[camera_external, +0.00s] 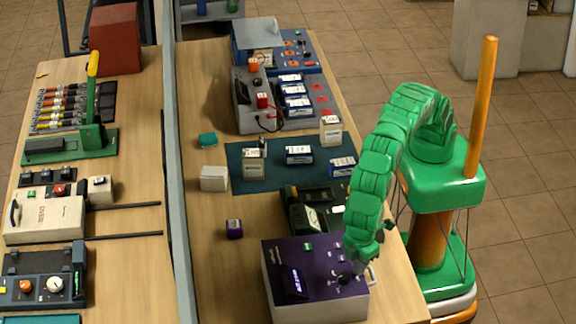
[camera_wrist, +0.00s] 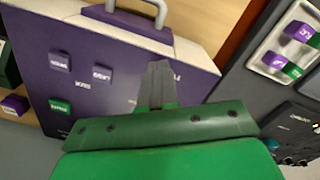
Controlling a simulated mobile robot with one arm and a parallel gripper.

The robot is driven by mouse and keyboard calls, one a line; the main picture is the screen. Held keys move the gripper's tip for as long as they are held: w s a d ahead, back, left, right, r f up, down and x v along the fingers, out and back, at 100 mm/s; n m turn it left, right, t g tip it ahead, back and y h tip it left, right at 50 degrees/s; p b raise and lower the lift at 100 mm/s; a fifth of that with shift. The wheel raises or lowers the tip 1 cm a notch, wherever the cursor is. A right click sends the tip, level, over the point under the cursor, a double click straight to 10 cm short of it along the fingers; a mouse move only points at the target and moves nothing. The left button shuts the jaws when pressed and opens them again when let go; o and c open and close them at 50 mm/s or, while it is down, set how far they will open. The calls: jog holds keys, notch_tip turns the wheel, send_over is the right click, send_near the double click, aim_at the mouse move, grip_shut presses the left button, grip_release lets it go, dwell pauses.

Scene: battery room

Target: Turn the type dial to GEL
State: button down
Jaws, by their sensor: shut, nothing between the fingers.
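A purple-faced box (camera_external: 312,255) with a pale grey body stands at the front of the right-hand table. Its purple panel (camera_wrist: 100,118) also fills the left of the wrist view, with two purple buttons, a green button (camera_wrist: 60,106) and a grey handle (camera_wrist: 150,12). My gripper (camera_external: 350,277) is shut and empty, low over the right part of this panel. Its fingers (camera_wrist: 156,82) show against the panel in the wrist view. A dark round knob shows by the fingertips in the external view. I cannot read its setting or tell whether the fingers touch it.
A dark green-black device (camera_external: 312,212) stands close behind the purple box. A small purple block (camera_external: 234,229) lies to its left. A dark mat (camera_external: 240,166) with several small boxes is farther back. Bare table lies left of the purple box.

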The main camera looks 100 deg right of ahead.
jog(key=r, duration=0.6)
jog(key=shift+w+r, duration=0.3)
jog(key=shift+w, duration=0.1)
jog(key=shift+r, duration=0.1)
